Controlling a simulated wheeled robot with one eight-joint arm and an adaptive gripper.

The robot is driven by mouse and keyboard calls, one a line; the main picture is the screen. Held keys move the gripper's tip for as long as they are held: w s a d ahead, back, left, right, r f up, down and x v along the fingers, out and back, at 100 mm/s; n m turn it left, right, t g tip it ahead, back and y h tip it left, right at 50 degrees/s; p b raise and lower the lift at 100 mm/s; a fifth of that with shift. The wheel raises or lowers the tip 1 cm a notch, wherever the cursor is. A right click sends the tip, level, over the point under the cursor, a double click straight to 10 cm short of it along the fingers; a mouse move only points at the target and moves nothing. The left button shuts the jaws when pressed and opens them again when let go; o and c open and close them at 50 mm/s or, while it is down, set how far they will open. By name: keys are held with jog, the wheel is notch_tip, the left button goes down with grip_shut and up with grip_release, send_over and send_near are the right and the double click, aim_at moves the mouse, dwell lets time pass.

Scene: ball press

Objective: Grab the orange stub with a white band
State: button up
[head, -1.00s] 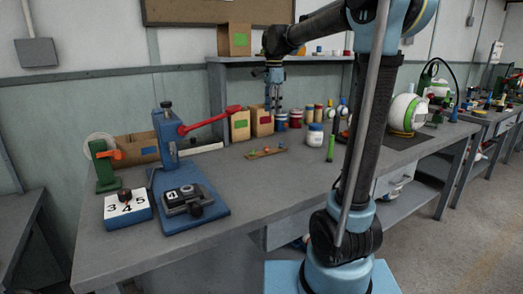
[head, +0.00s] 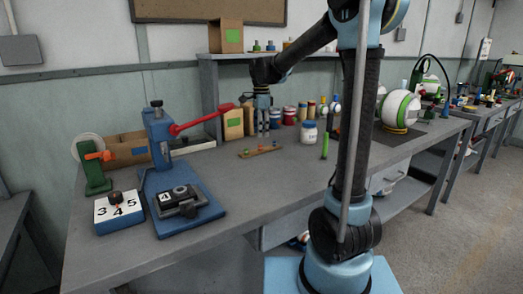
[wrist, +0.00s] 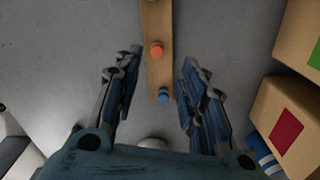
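A wooden strip (wrist: 158,20) with small coloured stubs lies on the bench, and it also shows in the head view (head: 268,151).
Cardboard boxes (head: 233,124) stand close behind my gripper, on the right in the wrist view (wrist: 286,128). A white jar (head: 309,133) and a green cylinder (head: 325,146) stand right of the strip. A blue press (head: 160,135) with a red lever is at left.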

aim_at(260, 148)
jog(key=shift+s+a+f, duration=0.1)
jog(key=shift+f, duration=1.35)
jog(key=shift+s+a+f, duration=0.1)
jog(key=shift+f, duration=1.35)
jog(key=c, duration=0.9)
